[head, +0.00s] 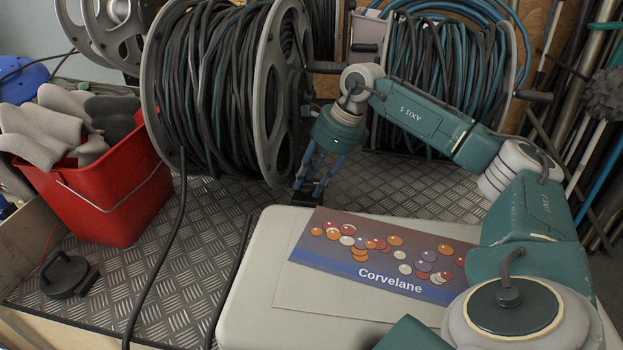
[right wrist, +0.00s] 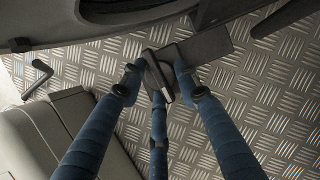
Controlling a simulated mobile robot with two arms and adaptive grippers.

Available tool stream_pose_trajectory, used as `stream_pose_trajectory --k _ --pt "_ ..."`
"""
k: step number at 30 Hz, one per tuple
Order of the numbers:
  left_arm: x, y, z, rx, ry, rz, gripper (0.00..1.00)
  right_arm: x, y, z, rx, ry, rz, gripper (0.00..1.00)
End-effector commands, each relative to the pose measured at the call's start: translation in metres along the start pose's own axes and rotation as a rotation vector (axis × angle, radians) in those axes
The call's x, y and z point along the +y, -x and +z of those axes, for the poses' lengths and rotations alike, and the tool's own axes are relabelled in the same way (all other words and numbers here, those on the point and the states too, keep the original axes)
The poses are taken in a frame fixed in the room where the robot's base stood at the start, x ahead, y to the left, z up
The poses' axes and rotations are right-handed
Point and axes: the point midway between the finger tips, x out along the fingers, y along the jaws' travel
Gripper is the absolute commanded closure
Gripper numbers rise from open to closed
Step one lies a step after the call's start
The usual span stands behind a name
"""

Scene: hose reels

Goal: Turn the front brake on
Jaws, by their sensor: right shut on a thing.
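The front hose reel (head: 215,95) stands left of centre, wound with dark and teal hose between grey flanges. My right gripper (head: 306,192) reaches down beside the lower part of its right flange, near the metal floor. In the right wrist view, my right gripper (right wrist: 160,82) has its blue fingers closed around a small dark lever, the front brake (right wrist: 159,72). The brake sits by a flat dark plate (right wrist: 207,45) next to the reel's rim. The fingers hide part of the brake in the head view. My left gripper does not show.
A beige case (head: 255,250) with a Corvelane label (head: 375,255) lies right in front of the gripper. A red bucket (head: 105,195) with grey gloves stands left. A second reel (head: 445,70) stands behind. A loose hose (head: 160,260) crosses the diamond-plate floor.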

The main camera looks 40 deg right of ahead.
Motion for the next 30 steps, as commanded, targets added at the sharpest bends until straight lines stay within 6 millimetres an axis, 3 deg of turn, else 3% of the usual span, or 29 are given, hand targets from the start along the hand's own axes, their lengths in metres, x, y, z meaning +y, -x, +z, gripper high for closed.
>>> stream_pose_trajectory --k 2,3,6,17,30 --pt "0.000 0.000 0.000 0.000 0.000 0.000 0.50 -0.001 0.002 0.004 -0.012 -0.002 -0.003 0.94" --pt "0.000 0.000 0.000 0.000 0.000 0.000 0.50 -0.001 0.002 0.004 -0.012 -0.001 -0.003 0.64" --pt "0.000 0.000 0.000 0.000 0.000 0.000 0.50 -0.001 0.002 0.004 -0.011 -0.001 -0.003 0.50" --pt "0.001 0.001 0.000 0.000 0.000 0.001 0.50 -0.001 0.007 0.002 -0.006 0.000 -0.002 0.50" --pt "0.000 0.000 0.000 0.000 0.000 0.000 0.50 -0.001 0.092 0.004 -0.011 0.001 -0.004 0.50"
